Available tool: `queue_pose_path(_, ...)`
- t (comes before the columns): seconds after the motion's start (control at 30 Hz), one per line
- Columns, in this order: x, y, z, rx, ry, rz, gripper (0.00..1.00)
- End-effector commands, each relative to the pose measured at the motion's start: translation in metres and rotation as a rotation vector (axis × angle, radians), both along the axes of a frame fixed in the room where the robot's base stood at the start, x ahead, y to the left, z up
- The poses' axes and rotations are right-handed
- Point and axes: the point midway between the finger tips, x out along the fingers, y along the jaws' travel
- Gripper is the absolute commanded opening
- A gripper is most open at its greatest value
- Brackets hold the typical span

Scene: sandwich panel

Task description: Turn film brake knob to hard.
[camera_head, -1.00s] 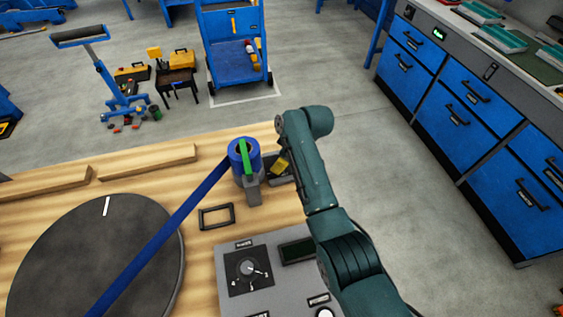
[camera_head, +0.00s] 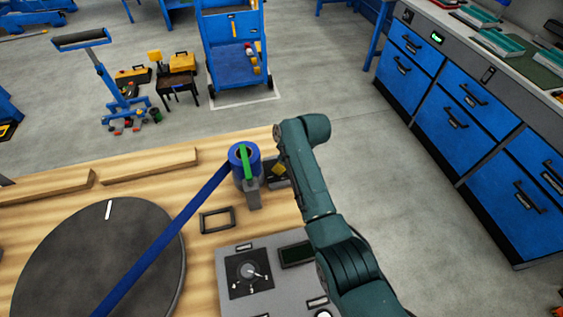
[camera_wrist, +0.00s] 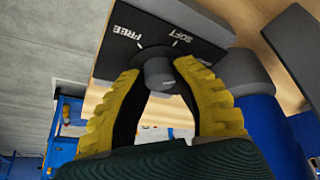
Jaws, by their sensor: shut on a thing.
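The film brake knob is a small grey cylinder (camera_wrist: 158,76) on a dark plate (camera_wrist: 160,30) in the wrist view. The plate shows the words FREE and SOFT with white tick marks. No other label can be read. My gripper (camera_wrist: 158,68) has its yellow ridged fingers on either side of the knob, shut on it. The knob's pointer cannot be made out. In the head view, a little yellow of my gripper (camera_head: 279,169) shows beside the blue film roll (camera_head: 237,158), and the brake knob cannot be made out.
Blue film (camera_head: 165,235) runs from the roll across the dark turntable (camera_head: 60,270). A grey control panel (camera_head: 226,298) with another dial (camera_head: 249,270) lies in front of my gripper. A small black frame (camera_head: 217,220) lies on the wooden table. Blue cabinets (camera_head: 465,110) stand at the right.

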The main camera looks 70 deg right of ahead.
Motion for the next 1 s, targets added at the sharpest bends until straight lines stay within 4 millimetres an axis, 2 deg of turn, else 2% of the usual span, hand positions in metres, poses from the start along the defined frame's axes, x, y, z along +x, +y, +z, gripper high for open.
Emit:
queue_pose_path(0.03, -0.0004, 0.0024, 0.0041, 0.004, 0.003, -0.032, 0.00)
queue_pose_path(0.2, -0.0005, 0.0018, -0.0003, 0.004, 0.002, -0.122, 0.00)
queue_pose_path(0.47, -0.0003, 0.0013, -0.0030, 0.004, 0.001, -0.128, 0.00)
queue_pose_path(0.5, -0.0004, 0.0014, -0.0031, 0.004, 0.001, -0.128, 0.32)
queue_pose_path(0.63, -0.0004, 0.0012, -0.0025, 0.003, 0.001, -0.128, 0.56)
queue_pose_path(0.9, -0.0005, 0.0007, -0.0008, 0.002, 0.001, -0.127, 0.56)
queue_pose_path(1.0, -0.0027, 0.0010, 0.0058, 0.001, 0.000, -0.127, 0.56)
